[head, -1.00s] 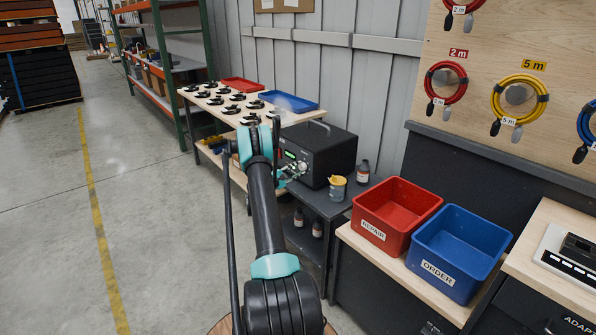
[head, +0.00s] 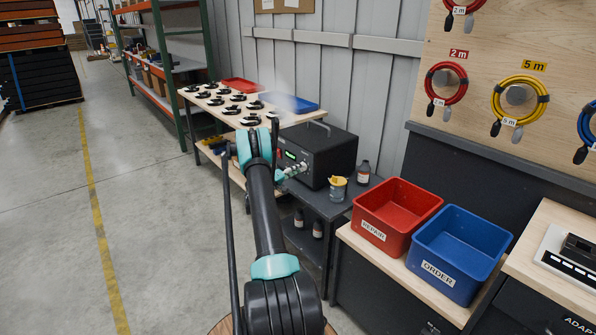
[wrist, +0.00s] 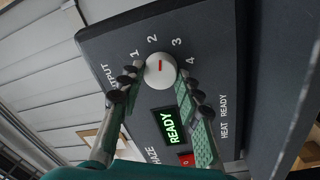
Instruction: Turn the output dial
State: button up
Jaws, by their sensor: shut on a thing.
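The output dial (wrist: 160,70) is a round white knob with a short red mark on the front of a black machine (head: 327,155). Numbers 1 to 4 curve around it, and the red mark points up in the wrist view, nearest the 2. My gripper (wrist: 159,74) has one finger on each side of the dial and is shut on it. In the head view my gripper (head: 294,170) is at the machine's front, and my arm hides part of that front. A green display (wrist: 169,126) below the dial reads READY.
A yellow-topped can (head: 338,188) and a dark bottle (head: 363,173) stand beside the machine on the cart. A red bin (head: 397,215) and a blue bin (head: 461,252) are nearer on the right. Faint white haze hangs behind the machine. The floor at left is clear.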

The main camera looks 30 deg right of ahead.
jog(key=m, duration=0.5)
jog(key=shift+m, duration=0.4)
dwell(0.3)
jog(key=o, duration=1.2)
jog(key=shift+c, duration=0.2)
jog(key=a, duration=1.2)
jog(key=shift+s+f, duration=0.2)
